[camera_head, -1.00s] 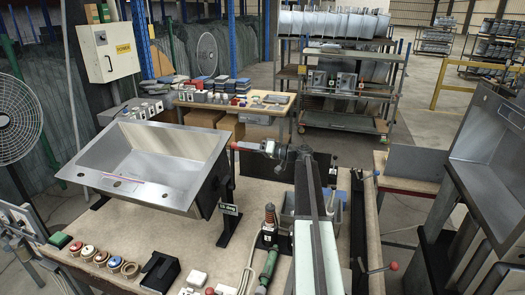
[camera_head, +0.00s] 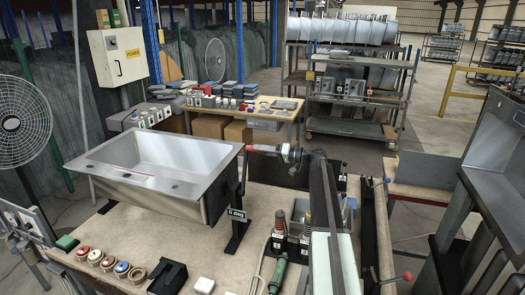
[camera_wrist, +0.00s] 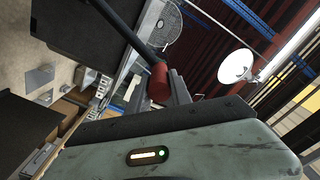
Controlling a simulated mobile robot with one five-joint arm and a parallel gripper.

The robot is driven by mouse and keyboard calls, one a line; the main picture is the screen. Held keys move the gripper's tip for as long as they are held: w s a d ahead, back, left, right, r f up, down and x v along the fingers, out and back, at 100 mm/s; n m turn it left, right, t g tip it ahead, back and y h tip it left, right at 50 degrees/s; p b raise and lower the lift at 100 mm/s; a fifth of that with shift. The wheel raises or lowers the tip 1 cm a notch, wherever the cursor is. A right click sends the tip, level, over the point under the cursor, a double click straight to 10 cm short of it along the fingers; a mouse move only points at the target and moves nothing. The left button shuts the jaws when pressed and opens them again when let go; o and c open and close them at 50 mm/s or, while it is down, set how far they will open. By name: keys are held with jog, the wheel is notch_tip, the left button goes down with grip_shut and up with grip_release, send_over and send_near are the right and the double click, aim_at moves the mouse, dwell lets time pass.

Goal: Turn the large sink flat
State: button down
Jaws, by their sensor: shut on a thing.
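The large steel sink (camera_head: 195,152) is on the left of the head view, held above the table on a dark stand. Its rim looks close to level, basin opening upward. A small sign (camera_head: 236,215) beside its support reads "0 deg". A red handle (camera_head: 259,148) sticks out at the sink's right end. My gripper (camera_head: 279,150) is shut on this red handle. In the wrist view the handle's red end (camera_wrist: 158,80) sits between my fingers (camera_wrist: 158,88), on a dark bar. The far end of the bar is out of that view.
The workbench (camera_head: 115,222) holds several tape rolls, a black box (camera_head: 167,277) and a green tool (camera_head: 278,273) in front of the sink. Another steel sink (camera_head: 497,140) stands at the right edge. A fan (camera_head: 22,120) is at the left.

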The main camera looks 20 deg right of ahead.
jog(key=c, duration=1.2)
grip_release()
jog(key=shift+a, duration=0.1)
jog(key=shift+o, duration=0.2)
jog(key=shift+a, duration=0.1)
jog(key=v, duration=0.8)
jog(key=shift+f, duration=0.1)
